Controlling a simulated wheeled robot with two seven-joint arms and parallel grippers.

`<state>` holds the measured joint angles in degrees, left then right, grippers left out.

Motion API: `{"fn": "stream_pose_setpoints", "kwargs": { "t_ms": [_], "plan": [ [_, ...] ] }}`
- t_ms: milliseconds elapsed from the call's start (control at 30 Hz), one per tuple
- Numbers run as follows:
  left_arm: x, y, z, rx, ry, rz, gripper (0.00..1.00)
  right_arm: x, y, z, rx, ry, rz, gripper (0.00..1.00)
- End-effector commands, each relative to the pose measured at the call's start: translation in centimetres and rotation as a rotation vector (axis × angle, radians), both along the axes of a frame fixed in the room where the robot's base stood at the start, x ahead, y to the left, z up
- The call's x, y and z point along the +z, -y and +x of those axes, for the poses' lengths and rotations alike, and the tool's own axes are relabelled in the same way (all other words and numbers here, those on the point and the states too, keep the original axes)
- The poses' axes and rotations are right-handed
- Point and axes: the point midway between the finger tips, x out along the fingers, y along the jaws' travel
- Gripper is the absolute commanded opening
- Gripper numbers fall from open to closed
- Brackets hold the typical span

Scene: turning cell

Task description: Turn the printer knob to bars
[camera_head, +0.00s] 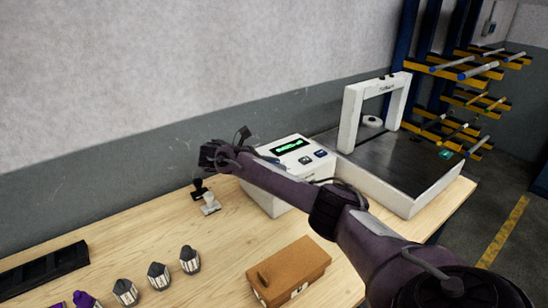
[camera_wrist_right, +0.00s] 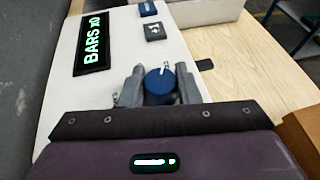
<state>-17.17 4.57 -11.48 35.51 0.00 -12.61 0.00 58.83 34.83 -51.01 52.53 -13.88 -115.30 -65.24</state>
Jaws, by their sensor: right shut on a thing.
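The white label printer (camera_head: 300,160) stands on the wooden bench with a dark display (camera_head: 292,146) and two dark buttons on its sloped top. In the right wrist view the display (camera_wrist_right: 92,42) reads "BARS x0" in green. The blue round knob (camera_wrist_right: 160,86) has a white pointer mark. My right gripper (camera_wrist_right: 160,80) is shut on the knob, one grey finger on each side. My left gripper is not in view.
A white machine with an arch (camera_head: 372,105) stands right of the printer. A black and a white stamp (camera_head: 210,203) stand left of it. Several small grey-and-white items (camera_head: 158,275) stand at the left front.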

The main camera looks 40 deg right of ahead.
Motion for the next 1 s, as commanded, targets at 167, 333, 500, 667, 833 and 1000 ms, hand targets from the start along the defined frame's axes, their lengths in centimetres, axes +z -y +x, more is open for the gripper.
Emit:
{"fn": "stream_pose_setpoints", "kwargs": {
  "t_ms": [167,333,500,667,833,1000],
  "plan": [
    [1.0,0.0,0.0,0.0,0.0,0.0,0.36,0.1,-0.1,0.0,-0.063,-0.003,0.002,0.07],
    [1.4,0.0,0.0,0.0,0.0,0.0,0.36,0.0,-0.1,0.0,-0.11,-0.004,0.005,0.07],
    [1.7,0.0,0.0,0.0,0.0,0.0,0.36,-0.1,-0.1,0.0,-0.138,-0.002,0.002,0.07],
    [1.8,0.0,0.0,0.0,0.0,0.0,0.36,-0.2,0.0,0.0,-0.152,-0.001,0.002,0.07],
    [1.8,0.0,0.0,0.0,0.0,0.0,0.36,-0.2,0.0,0.0,-0.158,-0.002,0.001,0.07],
    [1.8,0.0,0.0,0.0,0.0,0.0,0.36,-0.2,0.0,0.0,-0.158,-0.002,0.001,0.07]
  ]
}}
